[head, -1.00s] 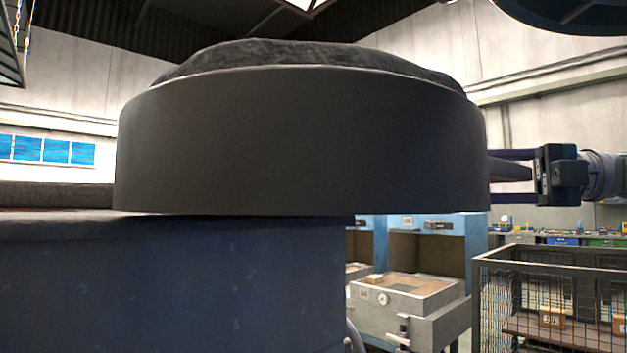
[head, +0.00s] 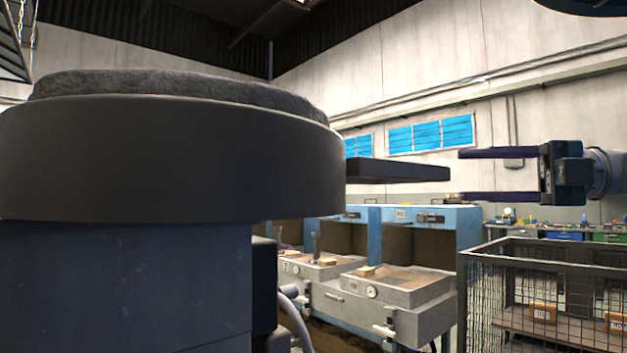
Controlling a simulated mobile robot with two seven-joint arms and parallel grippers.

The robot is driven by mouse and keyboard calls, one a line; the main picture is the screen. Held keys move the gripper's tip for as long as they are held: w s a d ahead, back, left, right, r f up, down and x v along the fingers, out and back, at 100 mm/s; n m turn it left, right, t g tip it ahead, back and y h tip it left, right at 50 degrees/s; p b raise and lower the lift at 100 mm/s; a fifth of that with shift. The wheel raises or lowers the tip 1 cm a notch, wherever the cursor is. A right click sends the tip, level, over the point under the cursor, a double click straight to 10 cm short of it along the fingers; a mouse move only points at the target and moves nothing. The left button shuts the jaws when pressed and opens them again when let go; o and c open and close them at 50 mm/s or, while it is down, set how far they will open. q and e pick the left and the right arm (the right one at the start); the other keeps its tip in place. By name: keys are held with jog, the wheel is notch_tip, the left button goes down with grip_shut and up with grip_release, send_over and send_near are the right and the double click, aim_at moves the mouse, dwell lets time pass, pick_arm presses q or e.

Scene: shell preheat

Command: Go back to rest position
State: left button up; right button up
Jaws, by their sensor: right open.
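My right gripper (head: 500,173) comes in from the right edge in the head view. Its two long dark fingers point left, one above the other, with a wide empty gap between them. A flat dark bar (head: 398,171) sticks out from behind the large round dark drum (head: 170,160). The bar's free end lies just left of the fingertips and looks apart from them. The drum has a rough dark mass (head: 180,88) on top and stands on a blue-grey block. My left gripper is not in view.
A wire-mesh cage (head: 540,255) with small boxes inside stands at lower right, below my right gripper. Blue cabinets (head: 465,225) with grey box-like units (head: 400,290) stand behind. A workbench (head: 560,234) runs along the back wall. The air around my gripper looks clear.

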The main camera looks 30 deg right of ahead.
jog(key=shift+w, duration=0.1)
jog(key=w+a+f+m+t+h, duration=0.35)
jog(key=a+f+m+h, duration=0.2)
jog(key=f+m, duration=0.35)
jog(key=w+a+f+m+t+h, duration=0.2)
jog(key=w+a+f+m+h, duration=0.35)
jog(key=f, duration=0.55)
jog(key=s+a+f+m+g+h, duration=0.3)
jog(key=s+a+f+m, duration=0.15)
jog(key=f+m, duration=0.2)
jog(key=s+a+f+m+g, duration=0.1)
jog(key=s+a+f+g, duration=0.2)
jog(key=s, duration=0.4)
jog(key=s+a+f+m+g, duration=0.2)
jog(key=s+g, duration=0.2)
jog(key=s, duration=0.3)
jog(key=s+a+f+m+g, duration=0.1)
jog(key=s+a+f+g, duration=0.2)
jog(key=s, duration=0.3)
notch_tip(320, 180, up, 52)
jog(key=s+p, duration=0.2)
jog(key=p, duration=5)
jog(key=shift+s+a+m+g+y, duration=0.3)
jog(key=shift+s+a+g+y, duration=0.1)
jog(key=shift+g, duration=0.05)
